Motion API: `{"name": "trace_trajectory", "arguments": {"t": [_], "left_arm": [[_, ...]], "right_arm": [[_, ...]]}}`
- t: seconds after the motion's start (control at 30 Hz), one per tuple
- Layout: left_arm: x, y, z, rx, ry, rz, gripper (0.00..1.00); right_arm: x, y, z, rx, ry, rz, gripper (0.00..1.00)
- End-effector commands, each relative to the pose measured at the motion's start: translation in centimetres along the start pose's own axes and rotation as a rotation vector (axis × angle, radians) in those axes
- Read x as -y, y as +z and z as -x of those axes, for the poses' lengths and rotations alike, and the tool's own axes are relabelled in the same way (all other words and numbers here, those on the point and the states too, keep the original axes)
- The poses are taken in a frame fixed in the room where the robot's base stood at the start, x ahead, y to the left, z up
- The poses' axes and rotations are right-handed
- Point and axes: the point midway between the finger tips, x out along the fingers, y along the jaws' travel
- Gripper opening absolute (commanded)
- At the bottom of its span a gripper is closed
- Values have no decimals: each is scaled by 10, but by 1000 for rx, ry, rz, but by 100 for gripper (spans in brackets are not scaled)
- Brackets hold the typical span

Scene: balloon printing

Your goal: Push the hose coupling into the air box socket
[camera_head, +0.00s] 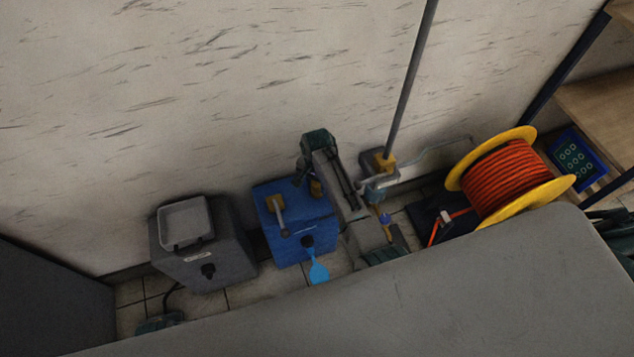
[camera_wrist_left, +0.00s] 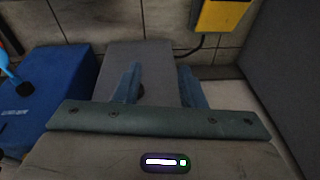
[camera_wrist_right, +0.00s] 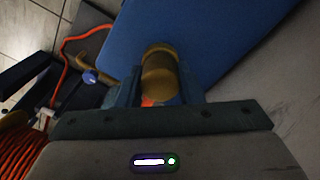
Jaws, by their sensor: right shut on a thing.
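In the right wrist view my right gripper (camera_wrist_right: 158,88) is shut on the brass hose coupling (camera_wrist_right: 160,72), with a bit of orange showing between the jaws. The coupling's end points at the blue air box (camera_wrist_right: 225,40); I cannot tell whether it touches. The socket is not clearly visible there. In the head view the blue air box (camera_head: 292,212) stands against the wall, with a brass fitting (camera_head: 316,187) at its right side beside my right arm. My left gripper (camera_wrist_left: 160,78) is open and empty, over a grey box (camera_wrist_left: 138,60).
In the head view a reel of orange hose (camera_head: 510,180) stands at right. A blue-knobbed valve (camera_head: 385,220) is between reel and air box. A light-blue balloon (camera_head: 318,271) hangs at the air box's front. The grey box (camera_head: 225,245) stands left. A grey surface (camera_head: 450,290) fills the foreground.

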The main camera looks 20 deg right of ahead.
Motion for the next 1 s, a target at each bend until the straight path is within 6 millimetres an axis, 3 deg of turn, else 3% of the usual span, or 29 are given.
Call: {"name": "trace_trajectory", "arguments": {"t": [0.4,1.0], "left_arm": [[0,-2,-10,-3,1,3,36],[-1,14,-28,17,3,4,36]], "right_arm": [[0,0,4,-1,-1,0,0],[0,0,9,-1,-1,0,0]]}}
